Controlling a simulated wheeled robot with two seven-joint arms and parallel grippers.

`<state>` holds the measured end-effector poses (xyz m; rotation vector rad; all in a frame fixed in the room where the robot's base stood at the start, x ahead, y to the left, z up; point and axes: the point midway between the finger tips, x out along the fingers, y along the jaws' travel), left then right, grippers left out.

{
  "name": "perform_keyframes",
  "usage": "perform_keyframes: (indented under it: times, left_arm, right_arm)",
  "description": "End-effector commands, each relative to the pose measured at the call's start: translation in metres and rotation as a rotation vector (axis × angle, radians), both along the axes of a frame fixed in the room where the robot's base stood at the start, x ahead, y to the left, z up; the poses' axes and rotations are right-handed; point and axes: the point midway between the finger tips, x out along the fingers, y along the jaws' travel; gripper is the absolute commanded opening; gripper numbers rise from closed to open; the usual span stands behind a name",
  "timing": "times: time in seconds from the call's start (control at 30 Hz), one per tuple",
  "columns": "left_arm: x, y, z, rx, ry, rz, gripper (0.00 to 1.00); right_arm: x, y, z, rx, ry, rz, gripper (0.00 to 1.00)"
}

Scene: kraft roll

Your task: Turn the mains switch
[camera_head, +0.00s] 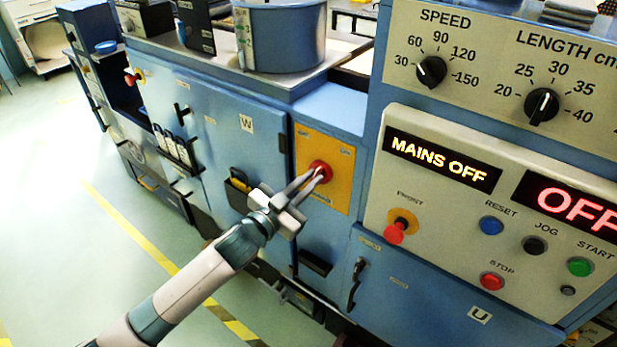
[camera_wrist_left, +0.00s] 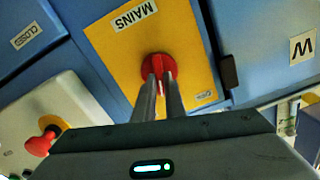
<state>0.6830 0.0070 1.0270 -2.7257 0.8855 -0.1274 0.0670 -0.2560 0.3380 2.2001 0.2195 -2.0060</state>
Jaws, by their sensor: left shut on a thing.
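The mains switch (camera_head: 321,168) is a red round knob on a yellow plate (camera_head: 337,190) on the blue machine front. The fingers hide part of the knob. A lit display (camera_head: 440,160) reads MAINS OFF. My right gripper is not in view.
Right of the switch, a light panel carries a red FRONT button (camera_head: 394,232), a blue RESET button (camera_head: 491,225) and a second display (camera_head: 572,203) reading OFF. Speed (camera_head: 431,71) and length (camera_head: 541,106) dials sit above. A black handle (camera_head: 356,284) juts out below. Open floor lies left.

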Motion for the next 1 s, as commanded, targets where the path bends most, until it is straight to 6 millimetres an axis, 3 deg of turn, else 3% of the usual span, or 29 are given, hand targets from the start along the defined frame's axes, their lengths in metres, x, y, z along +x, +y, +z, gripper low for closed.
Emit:
perform_keyframes:
  times: [0.5,1.0]
  left_arm:
    - [-0.002,-0.002,0.0,0.338,-0.246,0.0,0.0]
    - [-0.002,-0.002,-0.002,0.418,-0.304,0.0,0.0]
  right_arm:
    - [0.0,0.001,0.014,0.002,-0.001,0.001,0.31]
    - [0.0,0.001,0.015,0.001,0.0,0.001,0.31]
